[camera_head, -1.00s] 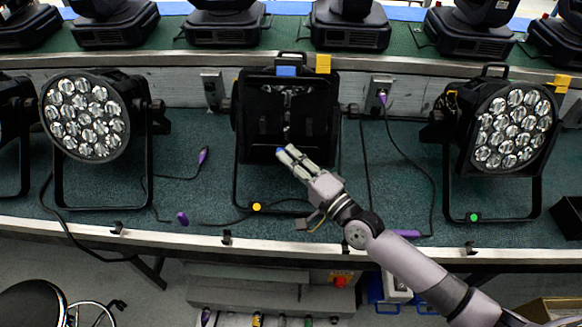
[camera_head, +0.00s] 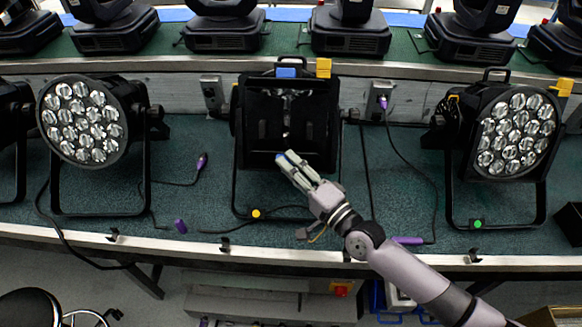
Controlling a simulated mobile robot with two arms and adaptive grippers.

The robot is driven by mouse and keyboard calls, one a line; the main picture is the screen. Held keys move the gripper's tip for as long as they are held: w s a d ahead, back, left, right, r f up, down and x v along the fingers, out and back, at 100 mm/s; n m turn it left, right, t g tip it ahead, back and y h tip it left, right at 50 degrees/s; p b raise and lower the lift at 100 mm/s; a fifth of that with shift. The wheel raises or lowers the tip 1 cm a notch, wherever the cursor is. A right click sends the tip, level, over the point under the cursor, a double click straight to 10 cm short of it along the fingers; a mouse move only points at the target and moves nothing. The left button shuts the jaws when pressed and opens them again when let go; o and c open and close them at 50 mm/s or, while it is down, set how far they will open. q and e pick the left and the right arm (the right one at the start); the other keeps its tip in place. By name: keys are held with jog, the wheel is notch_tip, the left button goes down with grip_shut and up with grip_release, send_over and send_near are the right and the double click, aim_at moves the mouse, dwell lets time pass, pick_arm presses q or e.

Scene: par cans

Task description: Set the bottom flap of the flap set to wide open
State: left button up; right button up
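The flap set (camera_head: 262,130) is a black, box-like frame of flaps on the front of the middle par can, which stands on the green-topped bench. Its bottom flap (camera_head: 262,160) shows as a dark strip along the lower front edge. My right gripper (camera_head: 287,159) comes up from the lower right. Its fingertips overlap the bottom flap in the picture; whether they touch it I cannot tell. The fingers lie close together, and whether they are open or shut is unclear. No object shows between them. My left gripper is not in view.
Par cans with round lens faces stand at the left (camera_head: 82,122) and right (camera_head: 516,133). A yellow disc (camera_head: 256,214) and loose black cables with purple plugs (camera_head: 202,160) lie around the middle can. The bench's front edge (camera_head: 180,245) runs below.

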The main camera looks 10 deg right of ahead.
jog(key=shift+r, duration=0.15)
jog(key=v, duration=1.2)
